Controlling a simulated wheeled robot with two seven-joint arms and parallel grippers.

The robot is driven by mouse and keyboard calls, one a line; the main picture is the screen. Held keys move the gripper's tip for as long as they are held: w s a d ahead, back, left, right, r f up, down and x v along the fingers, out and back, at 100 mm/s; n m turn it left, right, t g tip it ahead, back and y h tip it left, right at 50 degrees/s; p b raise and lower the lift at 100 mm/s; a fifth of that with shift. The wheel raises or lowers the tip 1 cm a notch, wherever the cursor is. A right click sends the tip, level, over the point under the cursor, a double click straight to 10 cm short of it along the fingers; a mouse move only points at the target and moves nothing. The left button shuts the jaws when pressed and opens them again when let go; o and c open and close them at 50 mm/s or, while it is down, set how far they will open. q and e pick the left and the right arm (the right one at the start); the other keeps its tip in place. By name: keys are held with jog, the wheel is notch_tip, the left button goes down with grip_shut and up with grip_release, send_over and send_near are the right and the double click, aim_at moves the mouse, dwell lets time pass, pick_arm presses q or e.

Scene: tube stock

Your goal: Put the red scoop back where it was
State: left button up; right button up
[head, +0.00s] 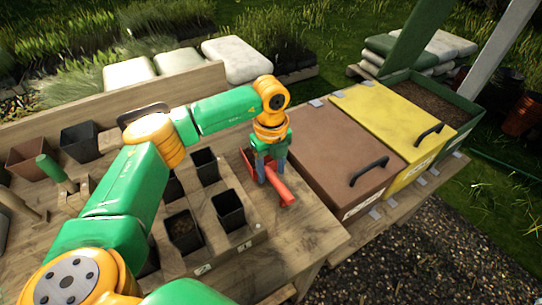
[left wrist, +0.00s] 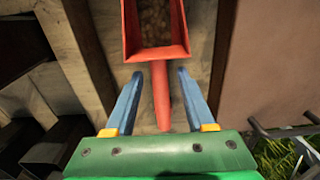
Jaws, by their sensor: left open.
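The red scoop (head: 281,189) lies on the wooden table beside the brown-lidded bin. In the left wrist view its red tray (left wrist: 156,52) is at the top, brown inside, with the handle (left wrist: 161,95) pointing towards my gripper. My left gripper (head: 271,178) points down over the scoop. In the left wrist view its blue fingers (left wrist: 157,88) are open, one on each side of the handle, with gaps on both sides. My right gripper is not in view.
A brown-lidded bin (head: 335,150) with a black handle stands right of the scoop, then a yellow-lidded bin (head: 385,118) and an open green bin of soil (head: 472,95). Black pots (head: 230,210) sit in a wooden rack to the left. The front right tabletop (head: 310,235) is clear.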

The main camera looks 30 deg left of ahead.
aim_at(271, 173)
pick_arm(q)
notch_tip(271, 173, up, 10)
jog(key=b, duration=0.1)
dwell(0.4)
